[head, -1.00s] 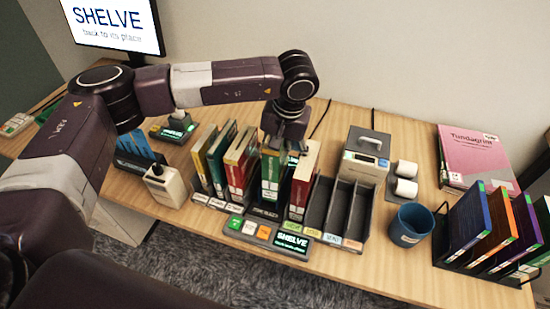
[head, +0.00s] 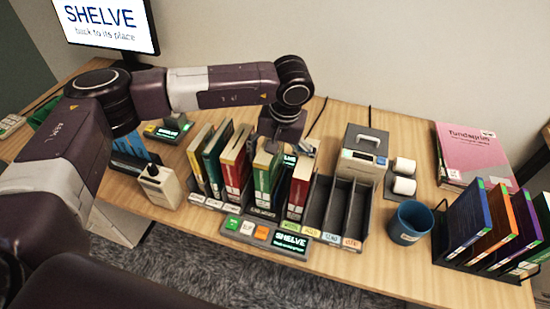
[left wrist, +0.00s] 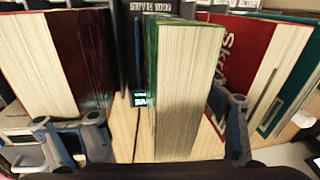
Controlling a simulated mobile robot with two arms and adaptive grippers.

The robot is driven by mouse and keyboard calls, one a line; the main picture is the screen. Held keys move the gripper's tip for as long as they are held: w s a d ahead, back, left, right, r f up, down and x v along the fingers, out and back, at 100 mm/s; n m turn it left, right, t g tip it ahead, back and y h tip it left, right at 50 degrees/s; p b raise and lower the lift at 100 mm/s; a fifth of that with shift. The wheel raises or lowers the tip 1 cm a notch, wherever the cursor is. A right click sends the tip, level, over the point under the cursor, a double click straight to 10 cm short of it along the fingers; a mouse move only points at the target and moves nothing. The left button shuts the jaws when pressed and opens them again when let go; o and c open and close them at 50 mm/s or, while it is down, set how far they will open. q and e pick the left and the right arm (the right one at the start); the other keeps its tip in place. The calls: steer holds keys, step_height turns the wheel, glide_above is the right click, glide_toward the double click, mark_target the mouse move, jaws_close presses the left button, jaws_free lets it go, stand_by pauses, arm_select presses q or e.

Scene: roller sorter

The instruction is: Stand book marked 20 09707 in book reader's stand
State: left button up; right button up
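A green book (head: 266,173) with cream pages stands upright in the middle of the row, over a dark base with a small label too blurred to read. The number on its spine is not legible. In the left wrist view the book (left wrist: 183,90) stands between the spread fingers of my left gripper (left wrist: 160,135), with a gap on each side. In the head view my left gripper (head: 288,147) is just above and behind the book's top. A dark part with upside-down lettering (left wrist: 152,6) shows beyond the book; I cannot tell for sure that it is the reader's stand. My right gripper is not in view.
Yellow, green and red books (head: 235,165) stand to the left, a red book (head: 301,183) close on the right. Empty dark slots (head: 338,205) follow, then a blue mug (head: 408,222) and a rack of books (head: 490,225). A button panel (head: 265,236) lies in front.

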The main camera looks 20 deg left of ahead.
arm_select(q)
steer(key=shift+g+y, duration=0.3)
steer(key=shift+g, duration=0.1)
steer(key=shift+s+a+f, duration=0.25)
steer(key=shift+s+f, duration=0.1)
steer(key=shift+f, duration=0.25)
steer(key=shift+s+a+f, duration=0.25)
steer(key=shift+s+f, duration=0.05)
steer(key=shift+f, duration=0.25)
steer(key=shift+s+a+f, duration=0.25)
steer(key=shift+s+f, duration=0.1)
steer(key=shift+f, duration=0.25)
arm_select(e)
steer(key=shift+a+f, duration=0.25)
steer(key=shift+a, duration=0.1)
arm_select(q)
steer(key=shift+t, duration=0.4)
steer(key=v, duration=0.3)
steer(key=w+v, duration=0.1)
steer(key=v, duration=0.3)
steer(key=w+v, duration=0.1)
steer(key=v, duration=0.3)
steer(key=shift+d+r, duration=0.1)
steer(key=shift+d, duration=0.1)
steer(key=shift+w+r, duration=0.2)
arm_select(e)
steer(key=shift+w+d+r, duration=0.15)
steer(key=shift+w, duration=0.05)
